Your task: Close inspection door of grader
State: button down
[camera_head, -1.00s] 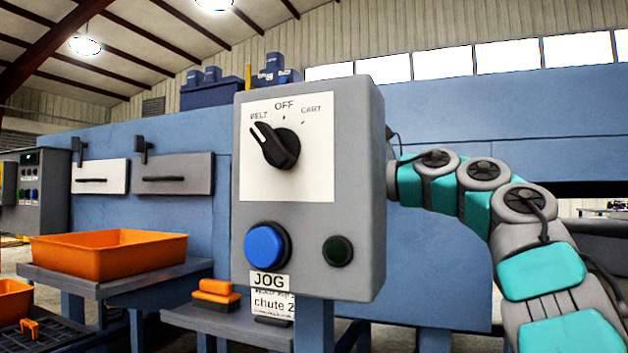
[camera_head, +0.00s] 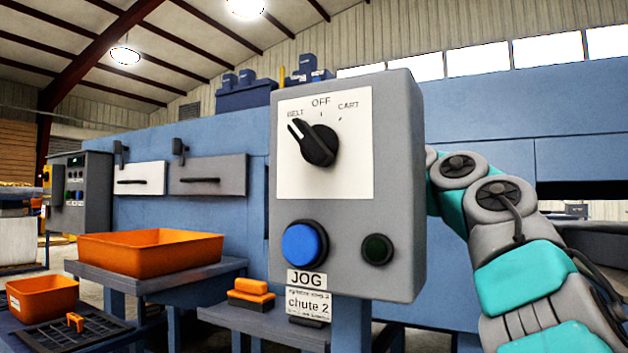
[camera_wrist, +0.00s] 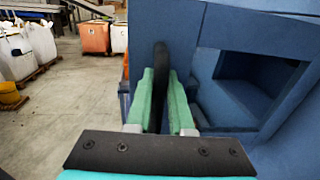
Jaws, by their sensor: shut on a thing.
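In the wrist view my gripper (camera_wrist: 160,80) has its green fingers shut on an upright black handle (camera_wrist: 160,58). Behind the handle is a blue panel (camera_wrist: 195,20); I cannot tell for sure whether it is the inspection door. A square opening (camera_wrist: 262,85) in the blue grader body lies to the right. In the head view the grader (camera_head: 480,110) is the long blue machine at the back. My gripper, the handle and the opening are hidden there behind the grey control box. My arm reaches behind the box from the right.
The grey control box (camera_head: 405,200) with knob and buttons stands close in front. An orange tray (camera_head: 150,255) on a bench and an orange bin (camera_head: 42,298) are at left. White (camera_head: 140,178) and grey (camera_head: 207,176) hatches are on the machine.

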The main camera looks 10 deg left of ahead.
jog(key=c, duration=1.1)
grip_release()
jog(key=shift+w+d+f, duration=0.2)
jog(key=shift+w+d, duration=0.1)
jog(key=shift+w, duration=0.05)
jog(key=shift+c, duration=0.2)
jog(key=shift+o, duration=0.7)
jog(key=shift+w+d, duration=0.15)
jog(key=shift+w, duration=0.15)
jog(key=shift+o, duration=0.8)
jog(key=shift+s, duration=0.1)
jog(key=shift+r, duration=0.15)
jog(key=shift+s, duration=0.15)
jog(key=shift+w+d+b+v, duration=0.15)
jog(key=shift+b+v, duration=0.2)
jog(key=shift+v, duration=0.85)
jog(key=shift+w+d+b+v, duration=0.15)
jog(key=shift+b+v, duration=0.15)
jog(key=shift+v, duration=0.9)
jog(key=shift+w+a+b+v, duration=0.15)
jog(key=shift+b+v, duration=0.2)
jog(key=shift+v, duration=0.85)
jog(key=shift+o, duration=0.2)
jog(key=shift+d, duration=0.15)
